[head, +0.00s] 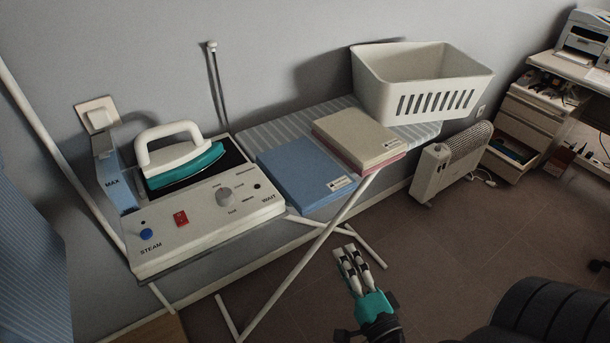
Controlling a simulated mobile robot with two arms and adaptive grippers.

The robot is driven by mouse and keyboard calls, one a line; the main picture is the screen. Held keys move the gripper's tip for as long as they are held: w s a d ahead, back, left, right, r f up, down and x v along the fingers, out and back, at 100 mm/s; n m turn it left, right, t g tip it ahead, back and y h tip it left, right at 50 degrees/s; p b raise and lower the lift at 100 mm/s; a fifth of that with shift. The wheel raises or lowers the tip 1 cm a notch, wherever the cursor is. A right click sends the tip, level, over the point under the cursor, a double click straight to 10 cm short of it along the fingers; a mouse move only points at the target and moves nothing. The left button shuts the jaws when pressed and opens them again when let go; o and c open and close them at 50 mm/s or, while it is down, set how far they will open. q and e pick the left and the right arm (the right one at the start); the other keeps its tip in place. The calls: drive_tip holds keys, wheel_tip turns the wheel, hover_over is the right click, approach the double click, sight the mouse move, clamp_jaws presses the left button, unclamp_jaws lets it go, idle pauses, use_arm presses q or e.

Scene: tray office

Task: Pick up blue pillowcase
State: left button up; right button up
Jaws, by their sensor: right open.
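The blue pillowcase (302,184) is a flat folded rectangle with a small white label. It lies on the striped ironing board (276,131), between the steam iron station and a stack of folded cloth. My right gripper (354,251) is at the bottom centre, in front of and below the board's front edge. Its white fingers point up toward the board, are open and hold nothing. It is clearly apart from the pillowcase. My left gripper does not show.
A cream folded cloth (355,136) lies on a pink one (376,167), right of the pillowcase. A white basket (420,80) stands at the board's right end. The steam station (203,215) with its teal iron (184,165) is at left. White legs cross below; a heater (449,163) stands right.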

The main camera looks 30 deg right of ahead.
drive_tip(key=p, duration=0.3)
approach(316, 208)
drive_tip(key=w, duration=0.5)
drive_tip(key=shift+w, duration=0.2)
drive_tip(key=shift+w+d+f, duration=0.1)
drive_tip(key=shift+w, duration=0.4)
drive_tip(key=shift+w+d, duration=0.1)
drive_tip(key=shift+w, duration=0.25)
drive_tip(key=w, duration=0.3)
drive_tip(key=shift+w+d+r+p, duration=0.25)
drive_tip(key=shift+w+d+p, duration=0.05)
drive_tip(key=shift+w+f, duration=0.1)
drive_tip(key=shift+w, duration=0.35)
drive_tip(key=shift+s, duration=0.1)
clamp_jaws()
